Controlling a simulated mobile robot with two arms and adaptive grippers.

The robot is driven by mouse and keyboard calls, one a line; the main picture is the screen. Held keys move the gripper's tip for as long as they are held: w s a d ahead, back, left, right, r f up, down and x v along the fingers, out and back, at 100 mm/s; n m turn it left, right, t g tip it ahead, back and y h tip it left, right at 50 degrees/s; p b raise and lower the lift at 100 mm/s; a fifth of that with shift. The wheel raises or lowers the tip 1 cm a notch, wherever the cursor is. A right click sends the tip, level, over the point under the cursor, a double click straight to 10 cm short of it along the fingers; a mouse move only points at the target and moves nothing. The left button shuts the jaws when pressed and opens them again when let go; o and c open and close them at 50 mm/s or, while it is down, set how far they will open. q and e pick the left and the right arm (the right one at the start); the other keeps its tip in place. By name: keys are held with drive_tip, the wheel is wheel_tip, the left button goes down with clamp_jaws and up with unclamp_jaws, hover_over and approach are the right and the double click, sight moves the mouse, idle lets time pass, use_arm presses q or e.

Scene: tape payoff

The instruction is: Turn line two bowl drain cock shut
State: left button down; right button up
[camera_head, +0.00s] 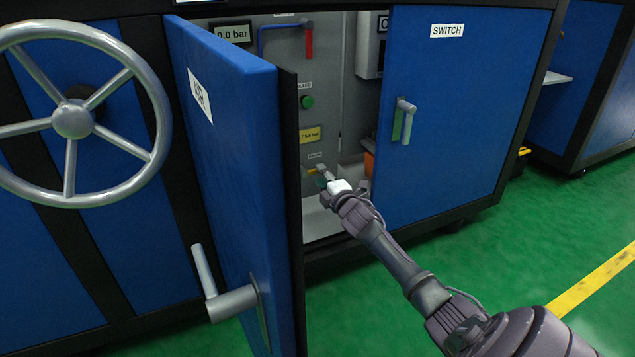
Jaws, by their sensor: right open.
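The open cabinet shows a small yellow part (311,170), seemingly the drain cock's handle, low on the grey back panel under a small white label (315,155). Its exact angle is too small to tell. My right gripper (325,178) reaches into the cabinet from the lower right, with its fingertips right at the yellow part and partly covering it. The gripper is open; I cannot tell whether it touches the handle. The bowl is not clearly visible. My left gripper is out of view.
The blue AIR door (235,160) stands open just left of my right arm, its handle (225,290) sticking out. The SWITCH door (455,110) is shut at right. A red lever (309,40), green knob (306,102) and gauge reading 0.0 bar (233,34) sit above.

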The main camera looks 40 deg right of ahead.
drive_tip(key=shift+b+x, duration=0.7)
drive_tip(key=shift+x, duration=1.05)
clamp_jaws()
